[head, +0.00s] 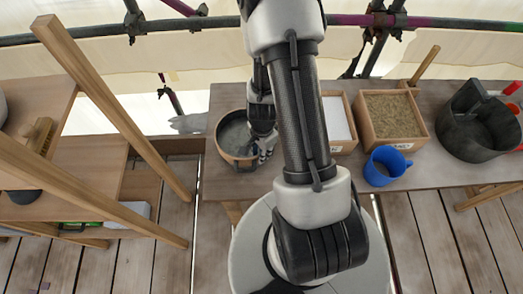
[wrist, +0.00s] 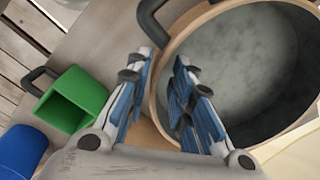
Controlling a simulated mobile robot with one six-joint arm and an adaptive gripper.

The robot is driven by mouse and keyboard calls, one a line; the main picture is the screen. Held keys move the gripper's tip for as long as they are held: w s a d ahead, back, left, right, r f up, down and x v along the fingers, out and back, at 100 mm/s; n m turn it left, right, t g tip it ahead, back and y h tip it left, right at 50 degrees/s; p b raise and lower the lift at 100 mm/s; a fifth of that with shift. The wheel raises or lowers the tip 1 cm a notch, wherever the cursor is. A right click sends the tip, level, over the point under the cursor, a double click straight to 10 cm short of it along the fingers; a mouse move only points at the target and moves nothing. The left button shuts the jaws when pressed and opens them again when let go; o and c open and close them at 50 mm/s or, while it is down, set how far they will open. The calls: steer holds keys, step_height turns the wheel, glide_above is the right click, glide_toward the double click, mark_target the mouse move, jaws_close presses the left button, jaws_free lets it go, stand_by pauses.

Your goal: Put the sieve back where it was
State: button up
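No thing that I can surely name as the sieve shows. A round brown-rimmed vessel (head: 226,153) with dark handles and a mottled grey inside stands at the left end of the bench; it fills the right of the wrist view (wrist: 245,70). I cannot tell whether its grey inside is a mesh or a filling. My gripper (head: 265,151) is at the vessel's right side. In the wrist view my gripper (wrist: 165,60) has its fingers apart, with only bench and the vessel's rim showing between them.
A green square container (wrist: 75,100) and a blue mug (head: 385,166) stand on the bench (head: 437,150). Two wooden boxes, one with grainy filling (head: 392,117), and a dark bucket (head: 475,135) are farther right. A wooden shelf unit (head: 95,180) with a brush stands left, with slanted posts.

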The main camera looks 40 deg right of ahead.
stand_by(0.3)
steer(key=a+r+n+t+p, duration=0.1)
steer(key=a+r+n+p, duration=0.15)
steer(key=r, duration=0.85)
steer(key=w+a+r+n+t+p, duration=0.1)
steer(key=a+r+n+p, duration=0.2)
steer(key=r, duration=0.9)
steer(key=a+r+n+p, duration=0.1)
steer(key=r+n+p, duration=0.3)
steer(key=r, duration=0.7)
steer(key=s+a+r+n+t, duration=0.1)
steer(key=s+a+r+n, duration=0.2)
steer(key=s+r+n, duration=0.1)
steer(key=s+a+r+n+t, duration=0.1)
steer(key=s+a+r+n, duration=0.2)
steer(key=s+r, duration=0.4)
steer(key=shift+r+n+p, duration=0.35)
steer(key=shift+r+n, duration=0.2)
steer(key=shift+r, duration=0.15)
steer(key=shift+w, duration=0.1)
step_height(320, 180, down, 11)
steer(key=b, duration=1.1)
